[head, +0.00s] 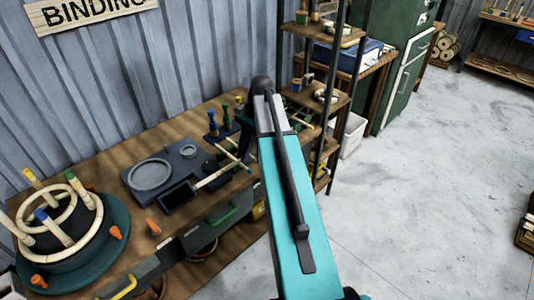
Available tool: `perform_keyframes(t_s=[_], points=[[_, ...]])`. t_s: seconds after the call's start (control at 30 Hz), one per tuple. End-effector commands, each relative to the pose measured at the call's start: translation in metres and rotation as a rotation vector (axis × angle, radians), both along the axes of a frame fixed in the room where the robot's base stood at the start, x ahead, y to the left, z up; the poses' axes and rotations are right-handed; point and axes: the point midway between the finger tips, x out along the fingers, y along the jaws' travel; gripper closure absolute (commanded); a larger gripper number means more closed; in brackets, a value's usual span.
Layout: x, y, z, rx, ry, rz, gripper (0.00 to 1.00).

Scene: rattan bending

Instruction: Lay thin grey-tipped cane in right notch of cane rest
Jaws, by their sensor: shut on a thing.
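My gripper (243,143) is a small dark shape over the back right of the workbench, partly hidden by my own arm. It is shut on a thin pale cane (229,150), which slants across the bench just left of the arm. The colour of the cane's tip is too small to tell. Another pale cane (213,178) lies with its near end at a dark open box. Pale rods and dark green parts (300,118) show just right of the arm. They may belong to the cane rest; its notches cannot be made out.
A dark grey tray (129,181) with a round dish stands mid-bench. Blue- and green-topped pegs stand behind it. A round green former (115,262) with pale rings and coloured pegs fills the left front. The floor is open further right.

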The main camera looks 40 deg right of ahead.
Motion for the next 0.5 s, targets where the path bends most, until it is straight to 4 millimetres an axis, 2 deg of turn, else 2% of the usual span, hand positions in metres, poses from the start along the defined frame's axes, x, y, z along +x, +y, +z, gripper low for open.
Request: perform_keyframes(t_s=[0.03, 0.2, 0.5], points=[[0.008, 0.015, -0.002, 0.000, -0.001, 0.040, 1.00], [0.026, 0.061, -0.001, 0.002, 0.000, 0.158, 1.00], [0.049, 0.145, 0.002, 0.004, 0.001, 0.367, 1.00]])
